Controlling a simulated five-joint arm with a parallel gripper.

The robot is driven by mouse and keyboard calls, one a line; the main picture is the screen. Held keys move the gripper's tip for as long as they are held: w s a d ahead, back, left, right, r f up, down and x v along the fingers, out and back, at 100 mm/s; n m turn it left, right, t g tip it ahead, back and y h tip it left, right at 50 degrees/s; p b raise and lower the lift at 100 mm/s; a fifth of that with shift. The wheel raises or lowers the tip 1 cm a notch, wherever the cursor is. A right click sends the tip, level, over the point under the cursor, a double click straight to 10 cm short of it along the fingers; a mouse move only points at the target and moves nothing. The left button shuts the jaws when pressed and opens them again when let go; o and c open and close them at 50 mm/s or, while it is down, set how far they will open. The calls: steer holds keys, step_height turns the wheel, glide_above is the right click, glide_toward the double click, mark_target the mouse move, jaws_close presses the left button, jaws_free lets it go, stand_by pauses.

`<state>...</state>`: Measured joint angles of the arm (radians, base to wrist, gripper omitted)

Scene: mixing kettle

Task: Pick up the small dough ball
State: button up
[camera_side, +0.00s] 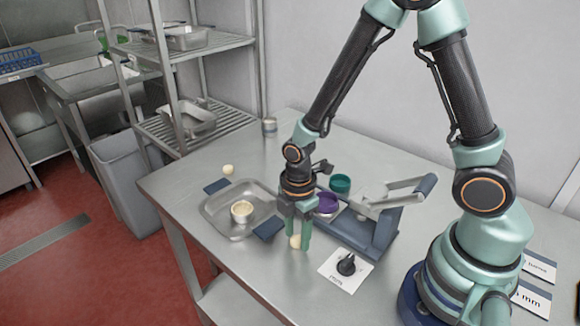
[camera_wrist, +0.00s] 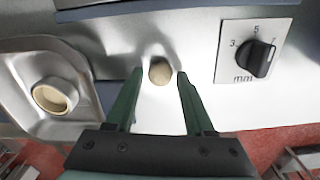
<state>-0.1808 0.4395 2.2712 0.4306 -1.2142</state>
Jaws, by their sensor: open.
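A small pale dough ball (camera_side: 295,241) sits on the steel table, and in the side view it shows between my gripper's fingers. In the wrist view the dough ball (camera_wrist: 160,71) lies between and slightly beyond the two green fingertips. My gripper (camera_side: 294,245) points down and is open, with a finger on each side of the ball; the wrist view shows the fingers (camera_wrist: 158,74) apart, with space beside the ball. Another pale ball (camera_side: 228,170) sits at the table's left, near a dark blue pad.
A dial plate (camera_side: 346,268) lies to the right. A blue-based press (camera_side: 370,232) with a lever, a purple cup (camera_side: 327,204) and a green cup (camera_side: 340,184) stand close behind.

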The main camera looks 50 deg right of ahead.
steer(key=shift+f, duration=0.3)
jaws_close()
steer(key=shift+r, duration=0.1)
